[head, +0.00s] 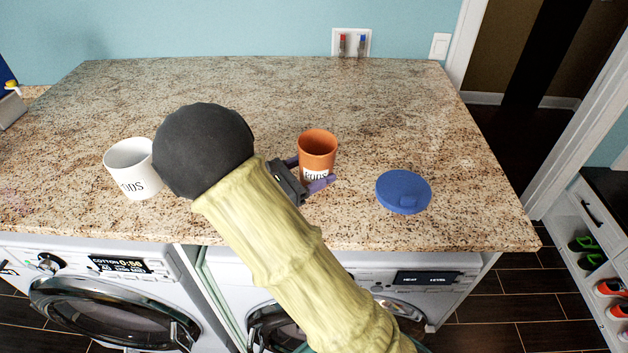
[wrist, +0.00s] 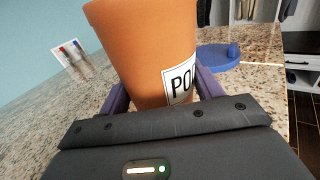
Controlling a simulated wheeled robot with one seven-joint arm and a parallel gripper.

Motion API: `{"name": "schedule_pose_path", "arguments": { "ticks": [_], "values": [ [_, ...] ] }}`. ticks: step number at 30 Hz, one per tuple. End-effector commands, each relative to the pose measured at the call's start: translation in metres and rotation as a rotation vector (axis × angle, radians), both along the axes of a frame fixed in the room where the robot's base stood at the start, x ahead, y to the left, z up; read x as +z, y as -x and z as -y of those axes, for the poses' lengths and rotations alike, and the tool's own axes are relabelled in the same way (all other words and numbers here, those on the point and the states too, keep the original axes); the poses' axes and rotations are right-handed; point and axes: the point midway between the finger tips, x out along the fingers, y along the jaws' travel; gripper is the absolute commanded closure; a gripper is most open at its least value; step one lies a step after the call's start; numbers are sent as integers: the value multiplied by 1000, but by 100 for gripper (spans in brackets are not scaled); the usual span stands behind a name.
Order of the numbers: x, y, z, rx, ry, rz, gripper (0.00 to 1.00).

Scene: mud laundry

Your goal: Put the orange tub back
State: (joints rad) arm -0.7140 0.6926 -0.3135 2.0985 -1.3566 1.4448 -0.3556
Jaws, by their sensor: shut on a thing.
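The orange tub (head: 317,147) is upright and open-topped, with a white label near its base, over the right-middle of the granite counter. My gripper (head: 309,178) is shut around the tub's lower part, with purple fingers on either side. In the wrist view the tub (wrist: 145,45) fills the middle between the fingers (wrist: 160,98). I cannot tell whether its base touches the counter. A blue lid (head: 403,190) with a small knob lies on the counter to the right of the tub. It also shows in the wrist view (wrist: 220,60).
The granite counter (head: 400,110) is clear at the back and right. Washing machines stand below its front edge. Wall taps (head: 351,43) are at the back.

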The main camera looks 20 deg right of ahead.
Motion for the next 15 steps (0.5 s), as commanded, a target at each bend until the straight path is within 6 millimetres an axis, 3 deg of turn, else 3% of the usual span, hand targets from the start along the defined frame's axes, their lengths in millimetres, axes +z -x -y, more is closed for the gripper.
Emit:
{"name": "schedule_pose_path", "arguments": {
  "ticks": [9,15],
  "values": [
    [-2,0,4,-9,-1,1,78],
    [-24,0,3,-7,3,-3,78]
  ]
}}
